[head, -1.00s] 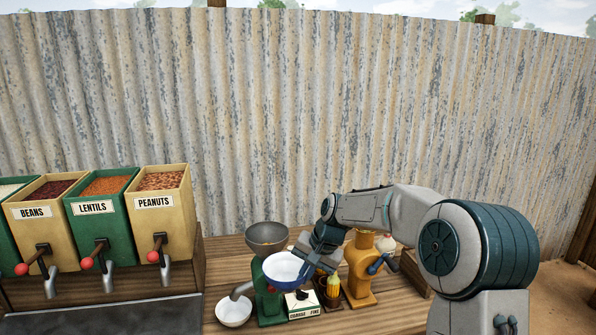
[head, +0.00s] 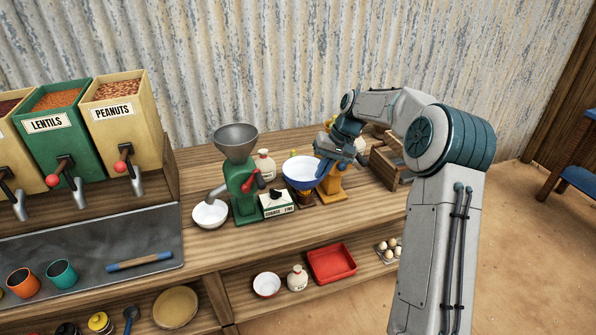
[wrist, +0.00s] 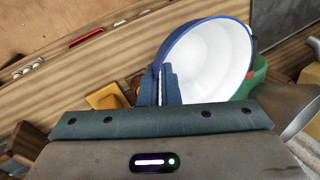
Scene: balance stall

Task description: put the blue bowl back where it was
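The blue bowl (head: 302,173), blue outside and white inside, is in the air above the counter (head: 330,218). It also shows large in the wrist view (wrist: 208,62), with its rim between the fingers. My gripper (head: 328,166) is shut on the bowl's rim, at the bowl's right side in the head view; its fingers show in the wrist view (wrist: 167,85). The bowl hides part of the orange-yellow machine (head: 333,188) and things behind it. The bowl looks empty and slightly tilted.
A green grinder (head: 240,190) with a grey hopper stands left of the bowl, with a white bowl (head: 210,214) under its spout. A coarse/fine box (head: 276,203) sits in front. The lower shelf holds a red tray (head: 332,264), a small bowl (head: 266,285) and eggs (head: 388,250). The counter's front right is clear.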

